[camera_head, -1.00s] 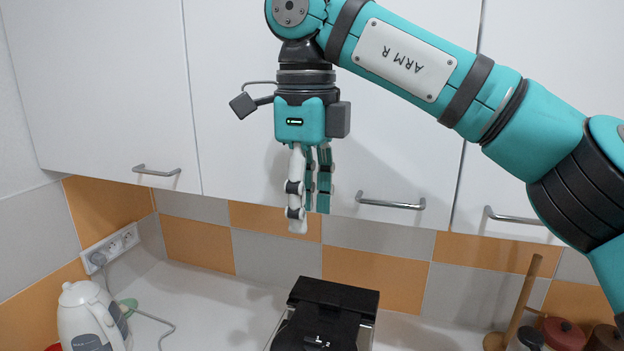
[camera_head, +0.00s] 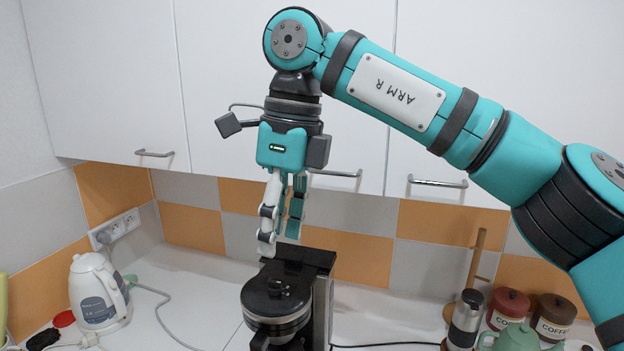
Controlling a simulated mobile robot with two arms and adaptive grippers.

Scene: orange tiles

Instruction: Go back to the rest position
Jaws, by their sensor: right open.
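My right gripper (camera_head: 281,243) hangs from my teal right arm, fingers pointing down, in the middle of the head view. It is open and holds nothing. Its fingertips show just above and in front of the top of the black coffee machine (camera_head: 318,258). I cannot tell from this view whether they touch it. My left gripper is not in view.
White wall cabinets (camera_head: 110,80) with bar handles hang behind my arm. On the white counter (camera_head: 200,290) stand a white kettle (camera_head: 97,290) at left, and coffee canisters (camera_head: 553,317), a steel grinder (camera_head: 465,318) and a wooden holder (camera_head: 476,262) at right. Counter between kettle and machine is mostly clear.

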